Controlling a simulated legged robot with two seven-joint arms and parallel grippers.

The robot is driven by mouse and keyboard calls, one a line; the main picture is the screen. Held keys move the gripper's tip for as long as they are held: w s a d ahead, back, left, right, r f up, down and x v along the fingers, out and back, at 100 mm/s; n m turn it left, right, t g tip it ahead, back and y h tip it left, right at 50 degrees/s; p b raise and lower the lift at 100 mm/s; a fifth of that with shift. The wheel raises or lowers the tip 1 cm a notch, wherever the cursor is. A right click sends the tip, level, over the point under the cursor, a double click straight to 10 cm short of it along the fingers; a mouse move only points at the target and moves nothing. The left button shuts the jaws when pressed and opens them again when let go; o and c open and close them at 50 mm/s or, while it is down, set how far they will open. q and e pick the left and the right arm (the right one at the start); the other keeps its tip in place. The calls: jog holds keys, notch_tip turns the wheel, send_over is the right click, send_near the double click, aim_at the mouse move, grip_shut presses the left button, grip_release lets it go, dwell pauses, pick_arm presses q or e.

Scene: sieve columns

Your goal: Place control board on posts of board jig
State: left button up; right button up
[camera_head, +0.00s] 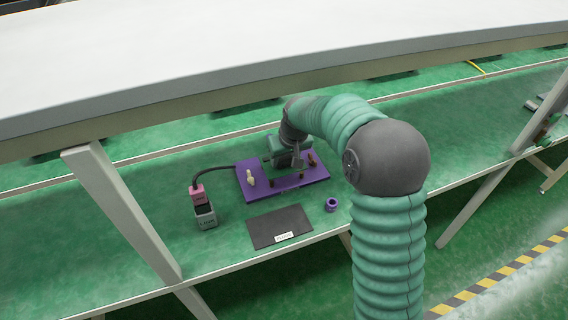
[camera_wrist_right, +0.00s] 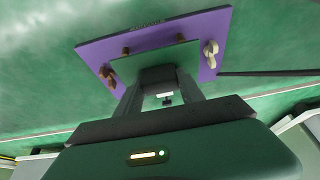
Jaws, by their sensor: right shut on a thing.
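The purple board jig (camera_head: 313,184) lies flat on the green shelf, with a beige clamp (camera_head: 250,178) at its left and brown posts on top. In the right wrist view the jig (camera_wrist_right: 95,48) shows a brown post (camera_wrist_right: 180,37), a brown clamp (camera_wrist_right: 107,76) and the beige clamp (camera_wrist_right: 210,54). My right gripper (camera_wrist_right: 160,78) is over the jig, pointing down, shut on the dark green control board (camera_wrist_right: 153,55). The board is over the jig's middle, among the posts; I cannot tell whether it touches them. In the head view my arm and gripper (camera_head: 290,168) largely hide the board.
A dark mat (camera_head: 275,224) with a white label lies in front of the jig. A purple ring (camera_head: 332,204) is at its right. A grey box (camera_head: 206,217) and a pink plug (camera_head: 197,193) with a black cable stand at the left. A white upper shelf (camera_head: 250,60) overhangs behind.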

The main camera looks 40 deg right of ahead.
aim_at(284, 162)
jog(key=shift+w+d, duration=0.45)
jog(key=shift+w, duration=0.25)
notch_tip(284, 162, down, 4)
jog(key=shift+a+r+b, duration=0.1)
jog(key=shift+r+b, duration=0.1)
jog(key=shift+b, duration=0.4)
jog(key=o, duration=1.4)
